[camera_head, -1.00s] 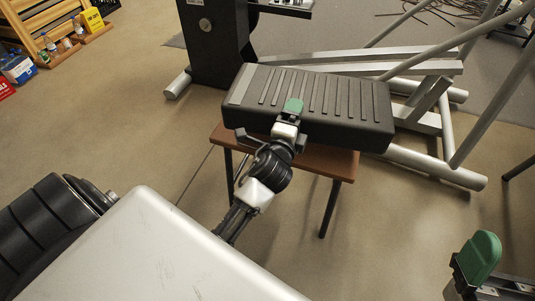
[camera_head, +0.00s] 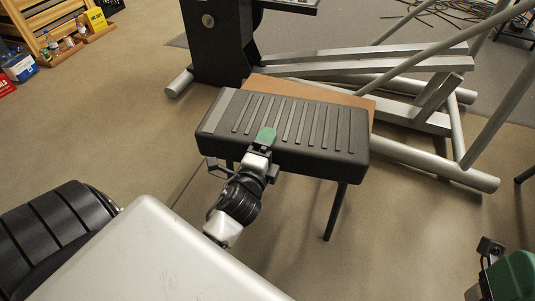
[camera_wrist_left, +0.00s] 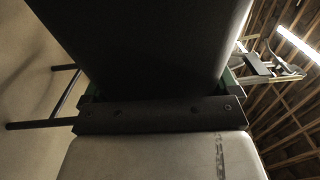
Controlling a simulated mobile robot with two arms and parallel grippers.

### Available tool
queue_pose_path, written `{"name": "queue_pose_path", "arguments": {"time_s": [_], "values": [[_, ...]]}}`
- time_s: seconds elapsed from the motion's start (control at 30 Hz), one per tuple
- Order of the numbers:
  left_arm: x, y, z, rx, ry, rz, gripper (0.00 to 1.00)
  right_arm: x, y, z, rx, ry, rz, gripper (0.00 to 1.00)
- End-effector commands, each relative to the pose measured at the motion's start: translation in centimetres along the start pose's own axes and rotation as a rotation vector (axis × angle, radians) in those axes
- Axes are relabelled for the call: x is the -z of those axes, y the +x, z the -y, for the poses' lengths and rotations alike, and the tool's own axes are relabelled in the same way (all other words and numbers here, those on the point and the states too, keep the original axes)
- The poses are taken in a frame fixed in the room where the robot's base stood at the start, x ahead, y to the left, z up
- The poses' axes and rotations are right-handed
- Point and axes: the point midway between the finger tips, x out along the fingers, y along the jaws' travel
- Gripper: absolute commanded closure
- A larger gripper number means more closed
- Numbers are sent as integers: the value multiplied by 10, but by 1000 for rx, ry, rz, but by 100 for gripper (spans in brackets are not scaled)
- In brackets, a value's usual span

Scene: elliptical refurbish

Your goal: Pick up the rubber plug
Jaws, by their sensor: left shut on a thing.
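No rubber plug that I can make out shows in either view. A black ribbed pedal block (camera_head: 315,130) with a grey strip on its left end is in the middle of the head view. My left gripper (camera_head: 265,142) is shut on its near edge, with a green finger over the top face. In the left wrist view the block's dark face (camera_wrist_left: 150,45) fills the upper middle, between the green finger edges. The block hides most of the wooden table (camera_head: 358,99) and appears raised from it. My right gripper (camera_head: 510,275) is at the lower right, partly cut off; its opening is unclear.
The elliptical machine's black column (camera_head: 215,45) and grey frame tubes (camera_head: 430,165) stand behind and right of the table. A wooden rack with bottles (camera_head: 50,42) is at the far left. Open floor (camera_head: 130,130) lies left of the table.

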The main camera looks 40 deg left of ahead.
Motion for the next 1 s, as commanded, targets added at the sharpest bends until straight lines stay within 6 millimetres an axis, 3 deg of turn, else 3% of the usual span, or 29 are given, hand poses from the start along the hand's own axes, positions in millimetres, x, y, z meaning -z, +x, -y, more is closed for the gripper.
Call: {"name": "queue_pose_path", "arguments": {"time_s": [0.43,0.47,0.5,0.8,1.0], "values": [[0,0,-3,9,-1,-2,66,-1,1,0,5,-1,-10,3],[0,0,-5,1,0,0,7,-1,2,0,5,-1,-11,3],[0,0,-5,1,0,0,1,-1,2,0,6,-1,-11,3],[0,0,-1,2,0,0,0,0,5,0,6,-1,-13,3],[0,-28,-4,-3,-2,1,0,0,2,0,3,0,-10,3]]}}
